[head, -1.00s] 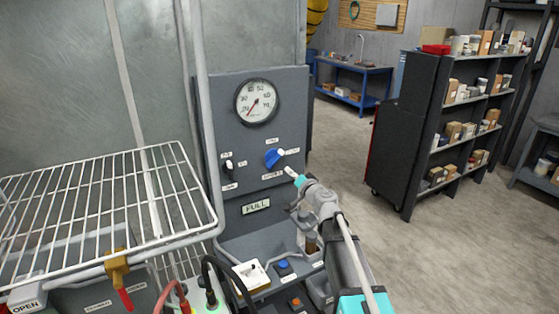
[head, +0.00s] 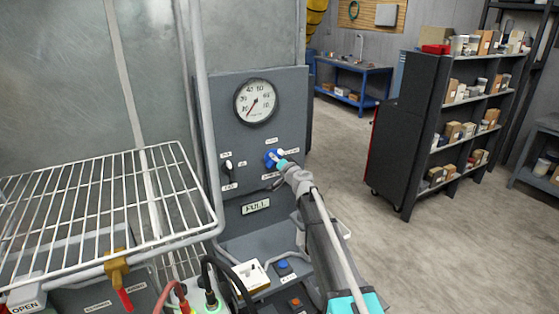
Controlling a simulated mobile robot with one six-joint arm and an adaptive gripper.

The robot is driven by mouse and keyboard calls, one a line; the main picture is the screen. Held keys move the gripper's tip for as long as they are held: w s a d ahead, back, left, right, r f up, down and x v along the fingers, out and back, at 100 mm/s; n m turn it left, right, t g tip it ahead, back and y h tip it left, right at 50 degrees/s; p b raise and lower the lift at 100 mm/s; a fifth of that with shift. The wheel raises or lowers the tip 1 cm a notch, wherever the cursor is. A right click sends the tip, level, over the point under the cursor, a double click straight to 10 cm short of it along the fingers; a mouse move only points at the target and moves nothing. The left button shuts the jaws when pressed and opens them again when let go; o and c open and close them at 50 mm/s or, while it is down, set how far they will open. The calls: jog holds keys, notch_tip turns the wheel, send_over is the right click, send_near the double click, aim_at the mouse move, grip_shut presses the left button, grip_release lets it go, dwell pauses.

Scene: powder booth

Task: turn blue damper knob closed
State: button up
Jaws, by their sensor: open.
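The blue damper knob (head: 269,158) sits on the grey control panel (head: 240,130), below a round white gauge (head: 256,101). Small white labels surround the knob, some of them covered by my gripper. My gripper (head: 281,159) is at the knob, its tips overlapping the knob's right side in the head view. The jaws are open. I cannot tell whether the fingers touch the knob or straddle it. The knob's pointer is largely hidden by the gripper.
A black toggle switch (head: 228,168) is left of the knob. A blue button (head: 283,267) is on the lower ledge. Open floor (head: 345,170) lies to the right.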

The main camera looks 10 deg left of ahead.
jog(key=shift+w, duration=0.1)
grip_shut()
jog(key=shift+d, duration=0.45)
jog(key=shift+a, duration=0.35)
jog(key=shift+a+m, duration=0.1)
jog(key=shift+m, duration=0.2)
jog(key=m, duration=0.3)
jog(key=shift+m, duration=0.4)
jog(key=shift+w+m, duration=0.1)
jog(key=shift+m, duration=1.9)
